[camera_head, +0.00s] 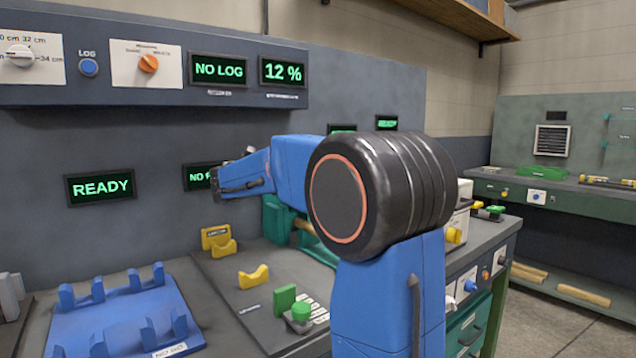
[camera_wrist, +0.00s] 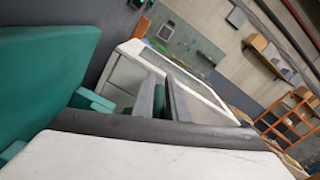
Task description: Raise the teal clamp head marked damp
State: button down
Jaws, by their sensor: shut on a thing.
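A teal clamp head (camera_head: 277,218) stands over the back of the bench in the head view, partly hidden behind my blue arm. No "damp" mark is readable on it. In the wrist view a large teal block (camera_wrist: 45,75) with a small teal tab fills the left side, close beside my gripper (camera_wrist: 162,85). The two grey fingers are close together. My gripper is shut, apparently on part of the teal clamp head, but the contact itself is hidden. In the head view my arm covers much of this area and the fingertips cannot be made out.
A wooden rod (camera_head: 312,238) lies below the teal part. Yellow V-shaped rests (camera_head: 254,277), a green knob (camera_head: 301,311) and a blue rack (camera_head: 125,318) stand on the bench. Displays (camera_head: 100,187) line the back panel. Open floor (camera_head: 545,320) shows at the right.

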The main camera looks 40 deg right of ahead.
jog(key=shift+w+r+n, duration=0.25)
jog(key=shift+w+n, duration=0.65)
jog(key=shift+w, duration=0.05)
jog(key=shift+w+r, duration=0.25)
jog(key=shift+w, duration=0.65)
jog(key=shift+w+d, duration=0.1)
jog(key=shift+w, duration=0.5)
jog(key=shift+w+f, duration=0.1)
jog(key=c, duration=1.8)
grip_release()
jog(key=shift+w+f, duration=0.1)
jog(key=shift+r, duration=0.25)
